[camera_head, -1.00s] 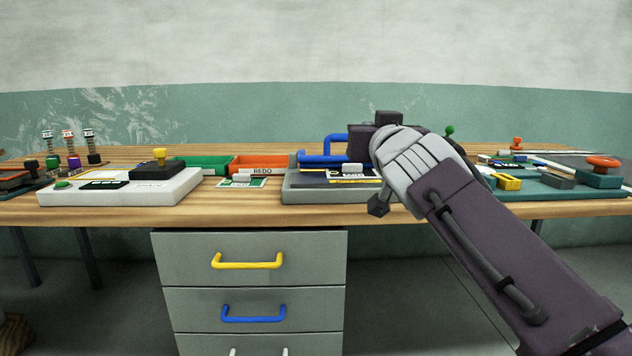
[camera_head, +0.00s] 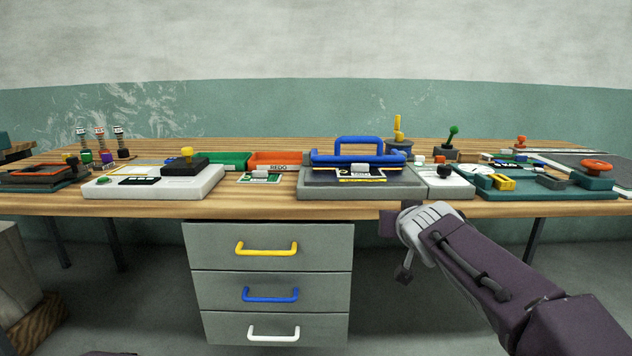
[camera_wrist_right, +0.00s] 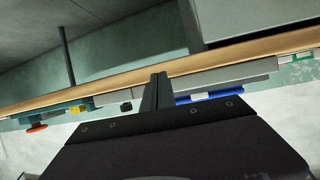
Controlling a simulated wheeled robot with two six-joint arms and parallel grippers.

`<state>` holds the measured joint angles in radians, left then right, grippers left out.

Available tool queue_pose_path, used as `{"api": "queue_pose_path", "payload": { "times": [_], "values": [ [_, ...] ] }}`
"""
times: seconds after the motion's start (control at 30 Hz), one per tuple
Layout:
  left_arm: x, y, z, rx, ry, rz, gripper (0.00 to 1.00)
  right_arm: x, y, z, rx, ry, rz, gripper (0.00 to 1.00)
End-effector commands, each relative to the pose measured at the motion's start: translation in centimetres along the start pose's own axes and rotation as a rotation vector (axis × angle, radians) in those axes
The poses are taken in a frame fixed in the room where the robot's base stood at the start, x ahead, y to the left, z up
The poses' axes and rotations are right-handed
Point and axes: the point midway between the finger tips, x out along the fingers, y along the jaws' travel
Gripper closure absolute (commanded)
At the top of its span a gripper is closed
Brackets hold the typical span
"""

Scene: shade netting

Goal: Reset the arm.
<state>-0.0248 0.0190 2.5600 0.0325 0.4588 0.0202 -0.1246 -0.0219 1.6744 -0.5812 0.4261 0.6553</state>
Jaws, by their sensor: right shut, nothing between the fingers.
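My right arm (camera_head: 470,265) comes in from the lower right in the head view. Its wrist and gripper are just below the front edge of the wooden table (camera_head: 240,208), to the right of the drawers. In the right wrist view the two dark fingers of my right gripper (camera_wrist_right: 157,92) are together, with nothing between them. The table edge (camera_wrist_right: 215,62) runs tilted across that view behind the fingers. My left gripper is not in view.
A grey drawer unit (camera_head: 270,271) with yellow, blue and white handles stands under the table. On top are a grey fixture (camera_head: 320,190) with a blue handle (camera_head: 358,138), an orange REDO bin (camera_head: 275,156), a white device (camera_head: 150,186) and a teal tray (camera_head: 545,192). Open floor lies below right.

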Motion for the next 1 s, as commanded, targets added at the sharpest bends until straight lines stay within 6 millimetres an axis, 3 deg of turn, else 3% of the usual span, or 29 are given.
{"api": "queue_pose_path", "payload": {
  "times": [0.17, 0.2, 0.3, 0.5, 0.63, 0.67, 0.73, 1.0],
  "values": [
    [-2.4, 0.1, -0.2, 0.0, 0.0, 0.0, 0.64, 0.9, 2.2, 12.0, 0.007, -0.321, 0.034, 1.0],
    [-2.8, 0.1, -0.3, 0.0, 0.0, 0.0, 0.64, 0.5, 2.8, 15.6, 0.009, -0.408, 0.039, 1.0],
    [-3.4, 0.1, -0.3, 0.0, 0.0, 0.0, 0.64, -1.6, 3.6, 23.4, 0.014, -0.604, 0.043, 1.0],
    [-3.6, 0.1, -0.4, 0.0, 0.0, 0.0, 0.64, -7.3, 4.1, 34.7, 0.009, -0.893, 0.022, 1.0],
    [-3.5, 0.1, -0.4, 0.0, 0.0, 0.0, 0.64, -11.4, 3.8, 39.9, -0.016, -1.04, -0.025, 1.0],
    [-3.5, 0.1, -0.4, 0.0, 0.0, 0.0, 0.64, -11.7, 3.5, 40.1, -0.046, -1.049, -0.057, 1.0],
    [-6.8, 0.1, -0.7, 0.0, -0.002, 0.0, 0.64, -12.8, 3.5, 36.7, -0.086, -1.039, -0.078, 1.0],
    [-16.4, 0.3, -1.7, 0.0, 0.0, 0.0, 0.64, -16.7, 3.5, 28.0, -0.086, -1.037, -0.077, 1.0]
  ]
}}
